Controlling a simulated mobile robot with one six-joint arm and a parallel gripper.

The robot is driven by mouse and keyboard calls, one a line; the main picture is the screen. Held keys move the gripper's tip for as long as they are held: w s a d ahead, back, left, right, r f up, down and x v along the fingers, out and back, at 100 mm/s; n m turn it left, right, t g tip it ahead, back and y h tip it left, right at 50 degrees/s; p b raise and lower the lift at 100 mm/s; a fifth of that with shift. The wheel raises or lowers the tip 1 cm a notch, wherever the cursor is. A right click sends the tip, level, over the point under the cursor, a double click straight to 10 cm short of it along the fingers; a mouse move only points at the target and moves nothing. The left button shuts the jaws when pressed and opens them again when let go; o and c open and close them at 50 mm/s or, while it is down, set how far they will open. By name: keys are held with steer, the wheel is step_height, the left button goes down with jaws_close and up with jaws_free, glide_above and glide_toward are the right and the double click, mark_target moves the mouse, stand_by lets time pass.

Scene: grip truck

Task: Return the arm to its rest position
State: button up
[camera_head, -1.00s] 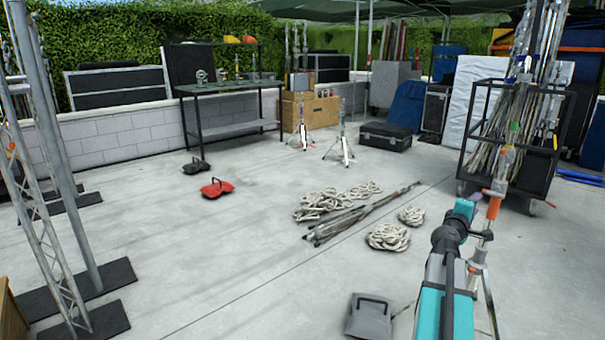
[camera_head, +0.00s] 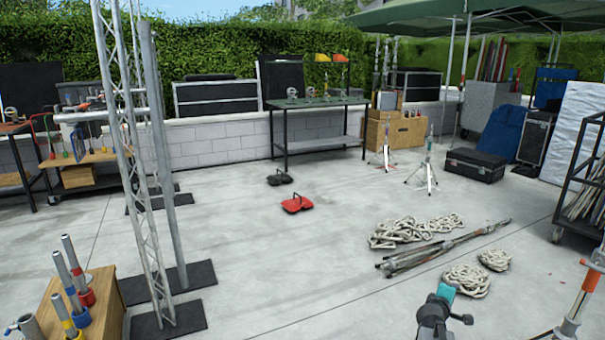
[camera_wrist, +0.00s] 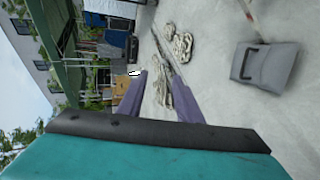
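My arm (camera_head: 440,312) shows at the bottom edge of the head view, right of the middle, with a dark joint and a teal end part. Most of the arm is out of frame there, and I cannot make out the fingers. In the wrist view, my gripper (camera_wrist: 160,82) shows two purple fingers with a clear gap between them. Nothing is held between them. The wrist view is tilted sideways, with the floor on its right. A grey sandbag (camera_wrist: 266,65) lies on the floor there, apart from the fingers.
Rope coils (camera_head: 467,281) and a bundle of poles (camera_head: 440,250) lie beyond my arm. A stand with an orange collar (camera_head: 582,285) is close on the right. A truss tower (camera_head: 140,170) and wooden crate (camera_head: 105,310) stand left. The middle floor is clear except for red (camera_head: 297,203) and black sandbags (camera_head: 279,179).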

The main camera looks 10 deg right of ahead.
steer(key=s+a+f+g+y+p, duration=0.1)
steer(key=s+a+f+y+p, duration=0.2)
steer(key=a+f, duration=0.4)
steer(key=s+a+f+m+g+p, duration=0.1)
steer(key=s+a+f+g+p, duration=0.15)
steer(key=s+a+f, duration=0.4)
steer(key=s+a+f+g+y+p, duration=0.1)
steer(key=a+f+y+p, duration=0.2)
steer(key=a, duration=0.7)
steer(key=s+a+f+m+g+y+p, duration=0.1)
steer(key=s+a+f+m+g, duration=0.1)
steer(key=s+a, duration=0.4)
steer(key=s+a+f+m+g+y+p, duration=0.2)
steer(key=s+a, duration=0.4)
steer(key=s, duration=0.8)
steer(key=s+a+f+m+g+y+p, duration=0.1)
steer(key=s+a+f+m+g, duration=0.2)
steer(key=s, duration=0.7)
steer(key=a+g, duration=0.2)
steer(key=a, duration=0.2)
steer(key=shift+s+f+g+y+p, duration=0.25)
steer(key=shift+s+g+y+p, duration=0.05)
steer(key=shift+s+g, duration=0.05)
steer(key=shift+d, duration=0.2)
